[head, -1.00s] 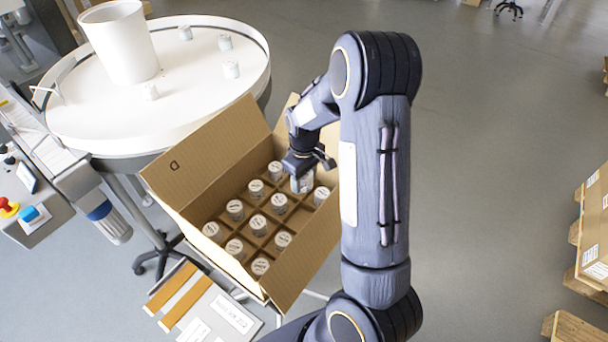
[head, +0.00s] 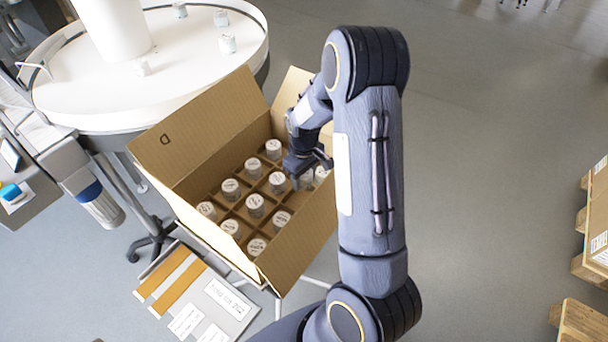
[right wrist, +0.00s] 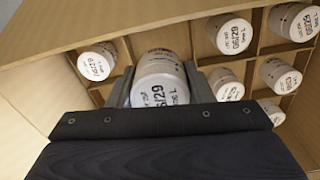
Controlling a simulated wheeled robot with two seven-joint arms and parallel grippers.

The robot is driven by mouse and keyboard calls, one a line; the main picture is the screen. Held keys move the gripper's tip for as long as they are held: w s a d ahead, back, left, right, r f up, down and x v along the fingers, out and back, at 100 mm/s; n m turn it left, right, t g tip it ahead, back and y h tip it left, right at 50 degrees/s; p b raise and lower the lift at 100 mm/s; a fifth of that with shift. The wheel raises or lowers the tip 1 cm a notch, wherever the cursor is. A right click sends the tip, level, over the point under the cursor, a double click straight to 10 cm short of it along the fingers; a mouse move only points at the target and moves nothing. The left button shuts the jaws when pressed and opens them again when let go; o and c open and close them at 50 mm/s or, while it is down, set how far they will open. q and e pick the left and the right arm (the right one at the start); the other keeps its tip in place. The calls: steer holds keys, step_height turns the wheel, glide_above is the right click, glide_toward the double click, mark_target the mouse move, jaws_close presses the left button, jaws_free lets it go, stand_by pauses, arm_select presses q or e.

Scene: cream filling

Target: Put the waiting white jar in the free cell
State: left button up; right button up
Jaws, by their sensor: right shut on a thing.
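My right gripper (head: 304,174) is over the right part of the open cardboard box (head: 213,131), tilted downward. In the right wrist view its two fingers (right wrist: 160,88) are shut on a white jar (right wrist: 160,82) with a printed lid. In the head view the gripper mostly hides this jar. Other white jars stand in the divided cells, such as one at the back (head: 273,147) and one in the middle (head: 255,203). The cell below the held jar is hidden, so I cannot tell how deep the jar sits. My left gripper is not in view.
A round white table (head: 95,100) with a white cylinder (head: 115,25) and several small jars stands behind left. The raised box flaps (head: 297,92) and cardboard dividers are close around the gripper. Pallets with cartons (head: 597,220) stand far right; the floor between is clear.

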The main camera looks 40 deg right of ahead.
steer(key=shift+f+b, duration=3.85)
steer(key=shift+f, duration=1.2)
steer(key=o, duration=1.1)
step_height(320, 180, up, 7)
steer(key=shift+f, duration=0.1)
steer(key=shift+r, duration=0.55)
